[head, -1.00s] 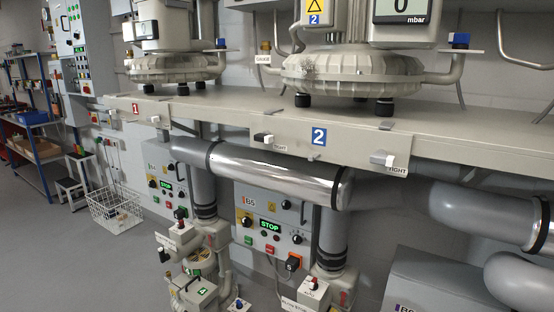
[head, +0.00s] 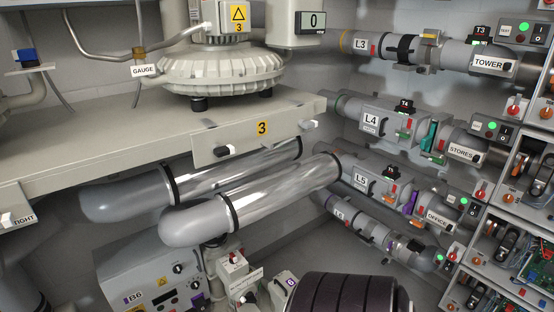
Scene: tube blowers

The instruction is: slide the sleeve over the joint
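Several pipe lines run along the right wall in the head view, and I cannot tell which holds the task's sleeve and joint. Line L3 (head: 360,43) at the top carries a black band (head: 408,49) around its pipe. Line L4 (head: 371,121) has a teal piece (head: 428,135) on it. Line L5 (head: 361,180) has a purple piece (head: 411,203). Line L6 (head: 340,214) is lowest. Neither of my grippers is in view.
Blower 3 (head: 220,72) stands on a beige shelf (head: 100,150). Two shiny pipes (head: 280,190) run below the shelf. A grey B6 box (head: 150,272) stands lower left. A dark ribbed round thing (head: 345,290) fills the bottom middle; I cannot tell what it is.

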